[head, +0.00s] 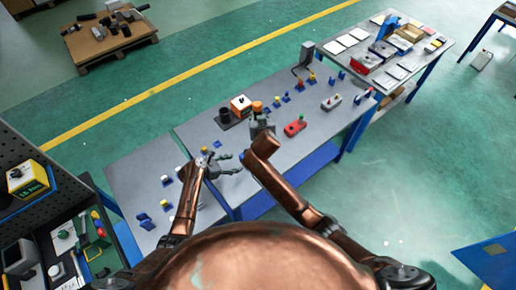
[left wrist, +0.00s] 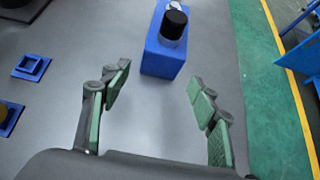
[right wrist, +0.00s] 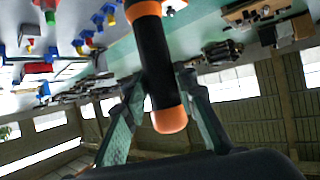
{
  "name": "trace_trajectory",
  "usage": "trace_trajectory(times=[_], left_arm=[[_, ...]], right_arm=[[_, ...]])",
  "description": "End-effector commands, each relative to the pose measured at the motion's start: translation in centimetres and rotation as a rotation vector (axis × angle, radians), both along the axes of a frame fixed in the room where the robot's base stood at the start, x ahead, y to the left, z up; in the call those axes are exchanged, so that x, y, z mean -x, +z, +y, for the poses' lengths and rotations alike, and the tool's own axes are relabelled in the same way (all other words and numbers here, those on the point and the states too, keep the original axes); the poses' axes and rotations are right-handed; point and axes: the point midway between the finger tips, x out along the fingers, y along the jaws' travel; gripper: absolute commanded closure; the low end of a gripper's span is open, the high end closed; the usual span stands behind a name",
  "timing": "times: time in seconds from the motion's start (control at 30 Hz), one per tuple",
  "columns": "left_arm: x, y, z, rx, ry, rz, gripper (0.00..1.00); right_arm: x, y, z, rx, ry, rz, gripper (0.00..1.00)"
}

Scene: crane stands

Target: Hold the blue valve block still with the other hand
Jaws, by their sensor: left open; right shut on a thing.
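The blue valve block (left wrist: 163,55) stands on the grey bench in the left wrist view, with a black round knob (left wrist: 174,22) on top. It is ahead of my open left gripper (left wrist: 158,108), just beyond the fingertips and not touched. In the head view my left gripper (head: 230,163) is low over the bench, and I cannot make out the block clearly beside my right arm. My right gripper (right wrist: 160,100) is shut on a black and orange handled tool (right wrist: 152,50); its orange end also shows in the head view (head: 257,106).
A small blue square frame (left wrist: 31,67) lies left of the block. The bench edge drops to green floor close by the block.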

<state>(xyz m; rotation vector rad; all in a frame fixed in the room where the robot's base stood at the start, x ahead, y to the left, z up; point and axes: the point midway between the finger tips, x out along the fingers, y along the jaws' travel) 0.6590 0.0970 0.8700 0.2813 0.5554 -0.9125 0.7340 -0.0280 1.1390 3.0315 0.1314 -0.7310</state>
Motion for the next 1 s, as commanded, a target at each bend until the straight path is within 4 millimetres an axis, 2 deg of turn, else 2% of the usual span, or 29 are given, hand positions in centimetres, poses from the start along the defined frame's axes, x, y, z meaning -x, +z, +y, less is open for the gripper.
trace_trajectory(times=[0.43,1.0], left_arm=[[-2.5,-2.8,-3.6,0.0,-0.001,0.001,0.45],[-3.3,-3.8,-4.5,0.0,0.001,-0.001,0.45]], right_arm=[[-0.1,0.4,0.1,-0.002,0.002,-0.008,1.0],[-0.1,0.4,0.1,-0.002,0.002,-0.008,1.0]])
